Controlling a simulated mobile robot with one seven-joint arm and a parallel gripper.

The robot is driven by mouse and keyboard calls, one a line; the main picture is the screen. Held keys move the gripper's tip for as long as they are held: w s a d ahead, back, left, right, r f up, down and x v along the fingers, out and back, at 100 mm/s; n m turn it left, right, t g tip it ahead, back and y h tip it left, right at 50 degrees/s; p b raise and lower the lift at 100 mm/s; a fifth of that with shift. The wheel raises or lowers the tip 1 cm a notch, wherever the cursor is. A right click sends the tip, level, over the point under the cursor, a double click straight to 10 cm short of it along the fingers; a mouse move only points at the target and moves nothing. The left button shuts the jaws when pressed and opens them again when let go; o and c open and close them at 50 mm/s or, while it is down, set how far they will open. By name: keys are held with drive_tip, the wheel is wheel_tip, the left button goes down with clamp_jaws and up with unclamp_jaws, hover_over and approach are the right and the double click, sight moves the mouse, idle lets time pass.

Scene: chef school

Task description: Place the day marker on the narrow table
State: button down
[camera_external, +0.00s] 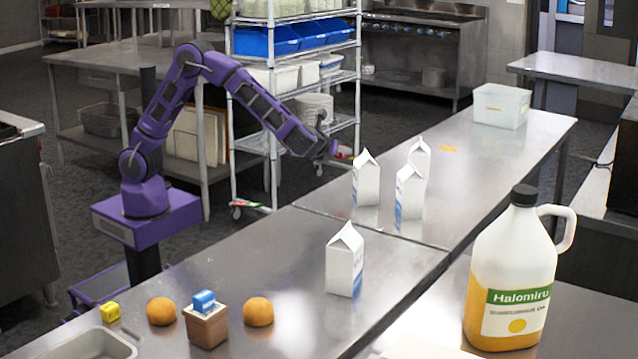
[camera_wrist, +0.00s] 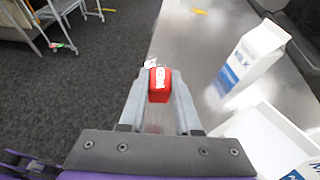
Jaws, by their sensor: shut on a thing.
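My gripper (camera_wrist: 158,92) is shut on a small red day marker (camera_wrist: 159,78) with white lettering, held between the fingertips. In the external view, my gripper (camera_external: 336,150) reaches out at the left edge of the long steel table (camera_external: 480,150), with a bit of red at its tip. The marker appears to be above the table's edge, with dark floor to its left; its exact height is hard to tell. A yellow block (camera_external: 110,312) and a blue block (camera_external: 204,300), the latter on a brown box (camera_external: 206,326), are on the near counter.
Several white milk cartons (camera_external: 366,180) stand on the steel surfaces, some just right of my gripper. A clear bin (camera_external: 501,106) stands at the far end, with bare steel before it. A large juice jug (camera_external: 514,270) stands front right. A wire cart (camera_external: 295,90) is behind the arm.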

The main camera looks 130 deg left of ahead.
sight(345, 187)
drive_tip(key=shift+w+a+r+m+t, duration=0.5)
drive_tip(key=shift+w+a+r+t, duration=0.1)
drive_tip(key=shift+a+r, duration=0.05)
wheel_tip(345, 187, down, 10)
drive_tip(key=shift+b, duration=1.1)
drive_tip(key=shift+f, duration=0.25)
drive_tip(key=c, duration=0.6)
unclamp_jaws()
drive_tip(key=shift+r, duration=0.1)
